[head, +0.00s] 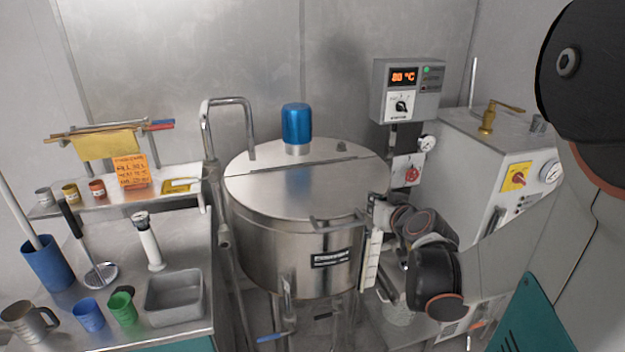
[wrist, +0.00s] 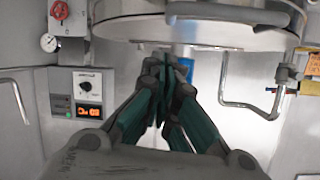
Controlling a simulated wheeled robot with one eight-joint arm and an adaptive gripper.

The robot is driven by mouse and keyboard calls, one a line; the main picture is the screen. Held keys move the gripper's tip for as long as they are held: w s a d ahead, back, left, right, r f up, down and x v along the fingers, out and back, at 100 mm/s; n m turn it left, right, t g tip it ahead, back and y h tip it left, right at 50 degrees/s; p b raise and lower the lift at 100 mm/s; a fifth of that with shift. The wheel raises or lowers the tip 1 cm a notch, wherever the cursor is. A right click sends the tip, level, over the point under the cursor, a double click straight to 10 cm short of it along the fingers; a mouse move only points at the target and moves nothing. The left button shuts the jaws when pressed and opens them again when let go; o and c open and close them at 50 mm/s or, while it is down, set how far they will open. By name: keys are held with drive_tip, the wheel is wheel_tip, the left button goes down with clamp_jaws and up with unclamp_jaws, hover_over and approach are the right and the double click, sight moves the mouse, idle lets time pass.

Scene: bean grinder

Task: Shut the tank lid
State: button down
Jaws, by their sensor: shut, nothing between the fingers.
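The steel tank (head: 295,255) stands in the middle of the head view. Its round lid (head: 285,195) lies about level across the top, with a seam across it and a bar handle (head: 338,220) at the front edge. I see no clear gap under the lid. The lid's handle also shows at the top of the upside-down wrist view (wrist: 235,13). My gripper (head: 377,207) is at the right front of the tank rim, partly hidden by my wrist. Its fingers (wrist: 178,70) are together and empty, close to the rim; contact cannot be told.
A blue motor cap (head: 297,124) stands on the rear of the lid. A control box (head: 408,90) hangs behind on the right, above a red switch (head: 411,174). A bent pipe (head: 228,105) rises at left. The left bench (head: 190,260) holds cups, a tray and tools.

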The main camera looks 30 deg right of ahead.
wheel_tip(320, 180, down, 7)
drive_tip(key=b, duration=0.4)
drive_tip(key=shift+s+b, duration=0.35)
